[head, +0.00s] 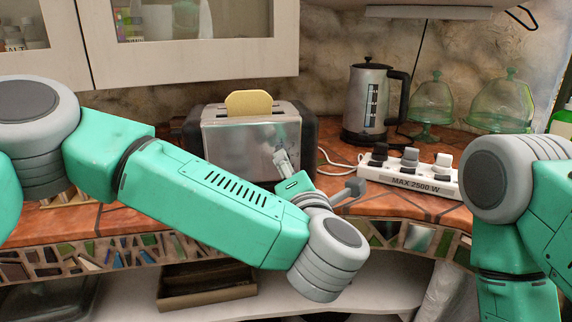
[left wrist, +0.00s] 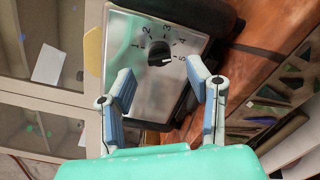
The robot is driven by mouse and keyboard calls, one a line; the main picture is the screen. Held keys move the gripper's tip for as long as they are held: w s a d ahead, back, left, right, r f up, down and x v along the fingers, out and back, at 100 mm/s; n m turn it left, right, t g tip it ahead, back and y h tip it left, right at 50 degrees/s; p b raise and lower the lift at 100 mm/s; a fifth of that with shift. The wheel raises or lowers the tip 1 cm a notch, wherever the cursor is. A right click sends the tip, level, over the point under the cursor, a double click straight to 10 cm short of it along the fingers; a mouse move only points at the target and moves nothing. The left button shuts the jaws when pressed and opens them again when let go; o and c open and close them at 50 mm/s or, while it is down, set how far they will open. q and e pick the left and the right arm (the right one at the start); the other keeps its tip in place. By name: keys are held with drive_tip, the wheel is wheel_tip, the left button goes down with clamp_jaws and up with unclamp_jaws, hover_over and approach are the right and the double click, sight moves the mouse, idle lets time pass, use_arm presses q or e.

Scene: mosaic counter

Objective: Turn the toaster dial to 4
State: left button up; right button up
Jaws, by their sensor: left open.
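The toaster (head: 240,145) is silver with black ends and stands on the counter with a slice of toast (head: 248,103) in its top. Its black dial (left wrist: 159,54) shows in the left wrist view, with numbers 1 to 5 around it. The dial's white mark seems to point near 5. My left gripper (head: 317,173) is in front of the toaster's right part. In the left wrist view its fingers (left wrist: 161,76) are open, apart on either side of the dial, with nothing between them. In the head view the dial is hidden. My right gripper is out of view.
A white power strip (head: 410,177) with several plugs lies right of the toaster. A kettle (head: 368,100) and green glass domes (head: 434,100) stand behind it. A cupboard (head: 190,45) hangs above. The mosaic counter edge (head: 125,250) runs along the front.

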sight(252, 147)
use_arm(q)
drive_tip(key=shift+w+a, duration=0.15)
drive_tip(key=shift+w, duration=0.85)
drive_tip(key=shift+w+a, duration=0.15)
drive_tip(key=shift+w, duration=0.85)
clamp_jaws()
drive_tip(key=shift+f+n+b, duration=0.25)
drive_tip(key=shift+n+b, duration=0.45)
drive_tip(key=shift+n, duration=0.2)
drive_tip(key=shift+s+n, duration=0.1)
drive_tip(key=shift+n, duration=0.6)
drive_tip(key=shift+r, duration=0.1)
unclamp_jaws()
